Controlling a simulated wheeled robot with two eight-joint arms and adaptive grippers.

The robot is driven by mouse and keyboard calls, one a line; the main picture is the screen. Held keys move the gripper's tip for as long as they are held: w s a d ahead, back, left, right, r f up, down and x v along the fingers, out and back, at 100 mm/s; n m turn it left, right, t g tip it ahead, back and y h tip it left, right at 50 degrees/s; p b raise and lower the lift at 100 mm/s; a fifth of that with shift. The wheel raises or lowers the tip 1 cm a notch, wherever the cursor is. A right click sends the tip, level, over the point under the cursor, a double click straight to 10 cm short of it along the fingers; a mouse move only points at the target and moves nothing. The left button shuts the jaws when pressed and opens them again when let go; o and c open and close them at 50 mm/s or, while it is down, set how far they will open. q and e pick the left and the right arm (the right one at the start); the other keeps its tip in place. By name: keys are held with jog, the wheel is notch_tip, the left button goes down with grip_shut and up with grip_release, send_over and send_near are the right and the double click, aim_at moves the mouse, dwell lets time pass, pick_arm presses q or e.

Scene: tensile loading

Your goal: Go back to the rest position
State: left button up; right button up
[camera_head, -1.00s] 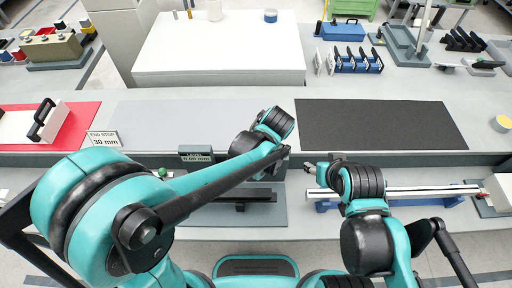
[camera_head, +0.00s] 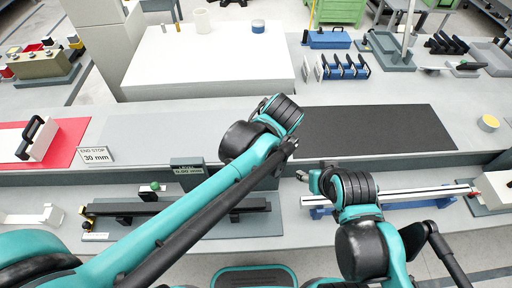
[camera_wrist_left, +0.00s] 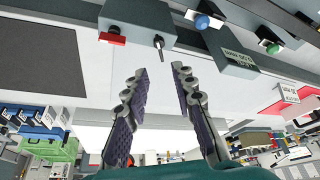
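My left arm comes in from the lower left in the head view and ends in a dark wrist (camera_head: 262,128) above the bench's front ledge. Its fingers are hidden there. In the left wrist view my left gripper (camera_wrist_left: 160,72) has its two fingers spread, with nothing between them. My right arm's dark wrist (camera_head: 345,186) is over the left end of a silver bar (camera_head: 420,192). Only a small grey tip of the right gripper (camera_head: 304,176) shows, so its opening is unclear.
A small display box (camera_head: 187,169) stands left of my left wrist. A black rail (camera_head: 150,208) lies on the lower ledge. A black mat (camera_head: 370,130), a red mat (camera_head: 66,148) with a white handled block (camera_head: 38,138), and an end stop sign (camera_head: 96,155) are on the bench.

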pick_arm(q)
jog(key=shift+s+d+r, duration=0.1)
jog(key=shift+s+r, duration=0.15)
jog(key=shift+r, duration=0.4)
jog(key=s+a+f+m+t+h+b, duration=0.1)
jog(key=s+a+f+m+b, duration=0.2)
jog(key=a, duration=0.7)
jog(key=s+a+f+m+t+h+b, duration=0.1)
jog(key=s+a+f, duration=0.4)
jog(key=a, duration=0.5)
jog(key=shift+a+f+m+t+b, duration=0.15)
jog(key=shift+f+m+t+b, duration=0.2)
jog(key=shift+m+t+b, duration=0.55)
